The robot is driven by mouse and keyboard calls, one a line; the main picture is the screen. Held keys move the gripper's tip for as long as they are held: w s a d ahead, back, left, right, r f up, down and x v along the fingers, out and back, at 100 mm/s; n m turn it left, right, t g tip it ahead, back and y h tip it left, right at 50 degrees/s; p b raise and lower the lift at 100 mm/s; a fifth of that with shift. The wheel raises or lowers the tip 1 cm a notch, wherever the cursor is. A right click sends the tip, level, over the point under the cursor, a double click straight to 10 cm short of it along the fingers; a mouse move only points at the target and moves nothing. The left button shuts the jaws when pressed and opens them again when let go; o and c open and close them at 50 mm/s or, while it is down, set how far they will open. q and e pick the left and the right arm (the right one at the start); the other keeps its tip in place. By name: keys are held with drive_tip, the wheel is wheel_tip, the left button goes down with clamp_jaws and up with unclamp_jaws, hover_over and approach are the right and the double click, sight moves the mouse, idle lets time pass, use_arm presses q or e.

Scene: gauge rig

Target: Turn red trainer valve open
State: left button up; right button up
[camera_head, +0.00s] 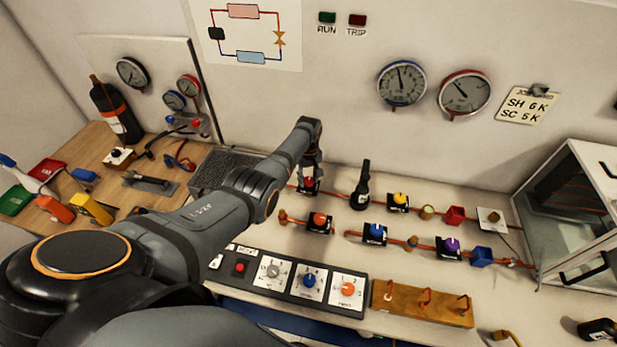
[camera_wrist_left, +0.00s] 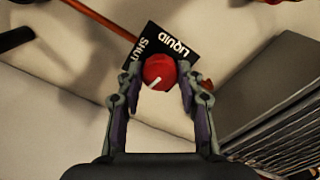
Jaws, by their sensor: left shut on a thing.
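The red valve knob (camera_head: 309,183) sits on the copper pipe run at the back of the bench, just below my left gripper (camera_head: 311,176). In the left wrist view the round red knob (camera_wrist_left: 159,72) has a white pointer line slanting toward the lower left. A black plate (camera_wrist_left: 174,47) behind it reads LIQUID and SHUT. My left gripper (camera_wrist_left: 160,78) is shut on the knob, with one finger on each side. My fingers partly cover the knob in the head view.
An orange valve (camera_head: 319,219), a blue valve (camera_head: 376,231), a yellow valve (camera_head: 400,199) and a purple valve (camera_head: 451,245) stand nearby. A black upright object (camera_head: 362,186) is close on the right. A finned grey block (camera_wrist_left: 275,105) lies beside the gripper. A control panel (camera_head: 290,282) is in front.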

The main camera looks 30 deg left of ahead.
sight(308, 180)
use_arm(q)
drive_tip(key=shift+n, duration=0.8)
drive_tip(key=o, duration=1.2)
wheel_tip(308, 180, up, 12)
